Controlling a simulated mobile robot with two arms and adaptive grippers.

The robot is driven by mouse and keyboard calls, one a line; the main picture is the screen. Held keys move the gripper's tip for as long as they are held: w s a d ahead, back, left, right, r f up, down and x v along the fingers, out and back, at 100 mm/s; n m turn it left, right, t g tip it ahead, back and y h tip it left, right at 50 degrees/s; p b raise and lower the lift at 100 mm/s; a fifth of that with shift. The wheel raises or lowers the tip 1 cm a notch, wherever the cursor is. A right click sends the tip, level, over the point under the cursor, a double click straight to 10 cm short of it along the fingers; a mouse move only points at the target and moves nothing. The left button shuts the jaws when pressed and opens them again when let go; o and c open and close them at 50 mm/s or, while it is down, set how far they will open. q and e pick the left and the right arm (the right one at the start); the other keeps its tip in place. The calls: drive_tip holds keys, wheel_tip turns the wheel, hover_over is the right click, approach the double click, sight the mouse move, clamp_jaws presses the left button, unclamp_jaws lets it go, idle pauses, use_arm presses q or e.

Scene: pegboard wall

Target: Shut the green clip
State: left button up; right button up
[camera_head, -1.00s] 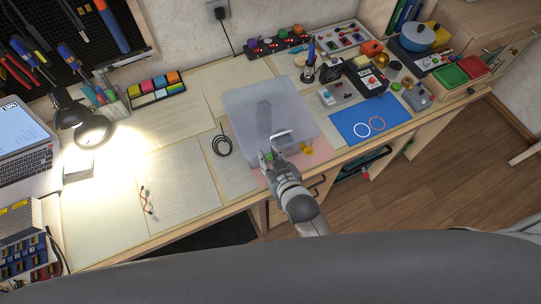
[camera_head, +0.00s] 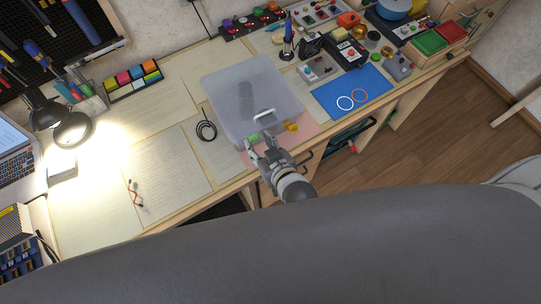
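A translucent plastic box (camera_head: 225,92) with a frosted top stands near the front edge of the desk, on a pink sheet. The green clip (camera_head: 253,137) is a small green patch on the box's front side, left of a yellow clip (camera_head: 291,127). My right gripper (camera_head: 261,142) is in front of the box, close to the green clip, with its fingers spread apart and nothing visible between them. Whether a finger touches the clip is too small to tell. My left gripper is out of view.
A blue mat (camera_head: 352,91) with two rings lies right of the box. A lit desk lamp (camera_head: 72,128) stands at the left. Several tools and small devices crowd the back right. Papers cover the desk's left part.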

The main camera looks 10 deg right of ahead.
drive_tip(key=v, duration=0.8)
drive_tip(key=shift+s, duration=0.15)
